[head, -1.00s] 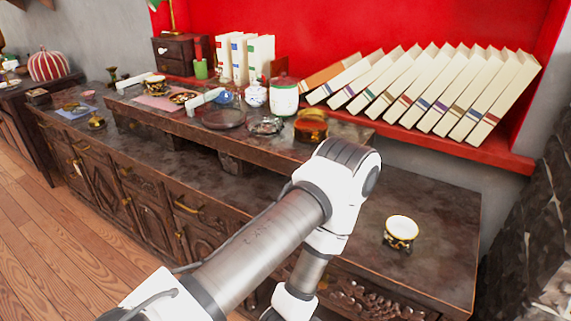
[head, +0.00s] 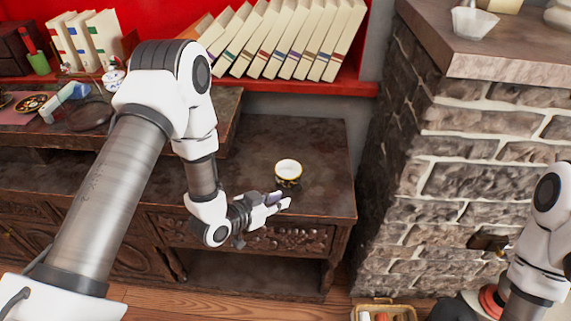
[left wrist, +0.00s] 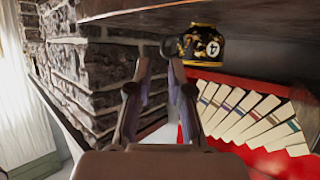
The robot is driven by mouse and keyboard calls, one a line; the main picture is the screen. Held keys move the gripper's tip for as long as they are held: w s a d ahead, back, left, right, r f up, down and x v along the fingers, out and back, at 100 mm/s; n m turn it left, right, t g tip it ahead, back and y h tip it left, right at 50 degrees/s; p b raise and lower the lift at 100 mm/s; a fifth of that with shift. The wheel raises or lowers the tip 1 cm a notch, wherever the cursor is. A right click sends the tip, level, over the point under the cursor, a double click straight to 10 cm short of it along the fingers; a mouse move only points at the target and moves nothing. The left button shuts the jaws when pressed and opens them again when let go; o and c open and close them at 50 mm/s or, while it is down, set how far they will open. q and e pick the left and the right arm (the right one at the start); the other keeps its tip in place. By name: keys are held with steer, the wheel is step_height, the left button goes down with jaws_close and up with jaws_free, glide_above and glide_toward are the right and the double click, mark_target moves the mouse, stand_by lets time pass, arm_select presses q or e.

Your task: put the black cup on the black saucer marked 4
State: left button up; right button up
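The black cup (head: 288,173) with gold decoration and a pale inside stands upright on the lower cabinet top near its right end. In the left wrist view the cup (left wrist: 203,45) appears upside down, with a white disc marked 4 and its handle towards the fingers. My left gripper (head: 287,202) is in front of the cup, low by the cabinet's front edge. Its fingers (left wrist: 159,65) are apart with nothing between them; the handle is near one fingertip, contact unclear. A black and gold saucer (head: 32,103) lies on the raised shelf at far left, its number unreadable. My right gripper is not clearly visible.
A stone pillar (head: 450,180) stands right of the cabinet. Leaning books (head: 285,40) line the red shelf behind. A raised shelf (head: 225,115) with a dark round dish (head: 90,117) is at left. The cabinet top (head: 325,150) around the cup is clear.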

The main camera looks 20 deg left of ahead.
mark_target(301, 187)
arm_select(q)
steer(key=x, duration=0.3)
steer(key=r+x, duration=0.1)
steer(key=x, duration=0.6)
steer(key=shift+w+a, duration=0.1)
steer(key=shift+w, duration=0.45)
steer(key=shift+s+r, duration=0.2)
steer(key=shift+s, duration=0.05)
steer(key=shift+c, duration=1)
jaws_close()
